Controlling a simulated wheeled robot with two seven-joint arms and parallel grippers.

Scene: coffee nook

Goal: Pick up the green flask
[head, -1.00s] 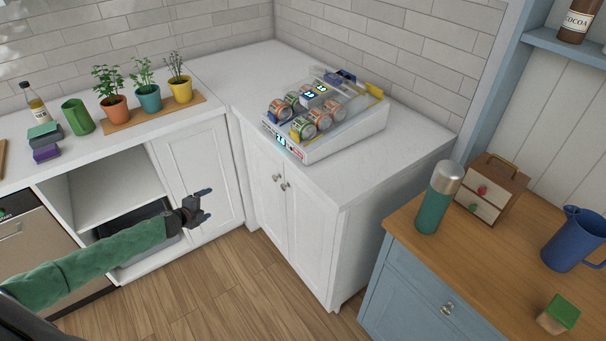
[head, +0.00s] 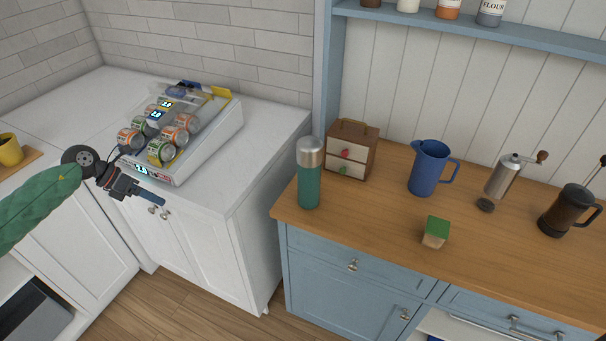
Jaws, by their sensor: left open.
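The green flask (head: 309,180) has a silver cap and stands upright at the left end of the wooden-topped blue cabinet (head: 375,225). My left gripper (head: 150,198) is open and empty, in front of the white cabinet and to the left of the flask, well apart from it. My right gripper is not in view.
A small drawer box (head: 352,150) stands close behind the flask on the right. A blue pitcher (head: 428,168), green-topped block (head: 435,232), grinder (head: 503,178) and French press (head: 569,210) stand further right. A can rack (head: 215,125) sits on the white counter.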

